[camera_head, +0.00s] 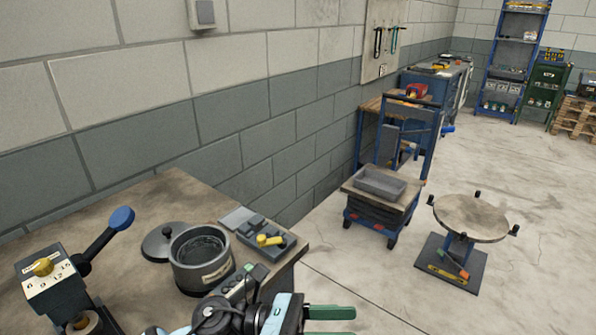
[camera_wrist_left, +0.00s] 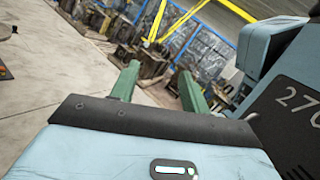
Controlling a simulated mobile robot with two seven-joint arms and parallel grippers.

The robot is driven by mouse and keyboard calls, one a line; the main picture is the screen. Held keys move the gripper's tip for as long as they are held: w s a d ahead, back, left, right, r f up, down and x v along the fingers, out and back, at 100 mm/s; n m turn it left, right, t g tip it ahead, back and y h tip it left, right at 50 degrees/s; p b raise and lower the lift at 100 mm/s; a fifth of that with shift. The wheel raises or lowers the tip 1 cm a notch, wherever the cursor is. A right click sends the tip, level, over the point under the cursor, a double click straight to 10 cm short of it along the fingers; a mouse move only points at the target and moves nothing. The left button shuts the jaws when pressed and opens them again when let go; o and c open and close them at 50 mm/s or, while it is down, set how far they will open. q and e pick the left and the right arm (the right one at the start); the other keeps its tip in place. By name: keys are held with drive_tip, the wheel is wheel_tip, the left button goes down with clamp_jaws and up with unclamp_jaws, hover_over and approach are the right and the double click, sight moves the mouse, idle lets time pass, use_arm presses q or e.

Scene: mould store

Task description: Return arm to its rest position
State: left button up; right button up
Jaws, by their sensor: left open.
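My left gripper (camera_head: 350,322) is at the bottom edge of the head view, beyond the right end of the workbench, with its two green fingers pointing right. The left wrist view shows the same gripper (camera_wrist_left: 158,80) with its fingers apart and nothing between them. My left arm's wrist (camera_head: 235,315) is low over the bench's front right part, partly cut off by the frame. My right gripper is in neither view.
The wooden workbench (camera_head: 120,205) holds a round pot (camera_head: 203,275), its lid (camera_head: 158,243), a dark tray with a yellow knob (camera_head: 268,240) and a lever device (camera_head: 55,285). A cart (camera_head: 378,205) and a round-topped stand (camera_head: 470,216) are on the floor. Open floor lies right.

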use_arm(q)
drive_tip(key=w+a+f+n+t+y, duration=0.1)
drive_tip(key=a+f+n+t+y, duration=0.55)
drive_tip(key=n, duration=1.05)
drive_tip(key=w+a+f+n+t+y, duration=0.1)
drive_tip(key=a+f+n+t+y, duration=0.2)
drive_tip(key=a+f+n+t, duration=0.75)
drive_tip(key=s+a+f+n+g+y, duration=0.3)
drive_tip(key=s+a+f+n+y, duration=0.1)
drive_tip(key=s+f+n, duration=0.4)
drive_tip(key=s+a+f+n+g+y, duration=0.3)
drive_tip(key=s+f+n, duration=0.4)
drive_tip(key=s+n, duration=0.6)
drive_tip(key=shift+a+f+y+p, duration=0.35)
drive_tip(key=shift+a+y+p, duration=0.15)
drive_tip(key=shift+a, duration=0.55)
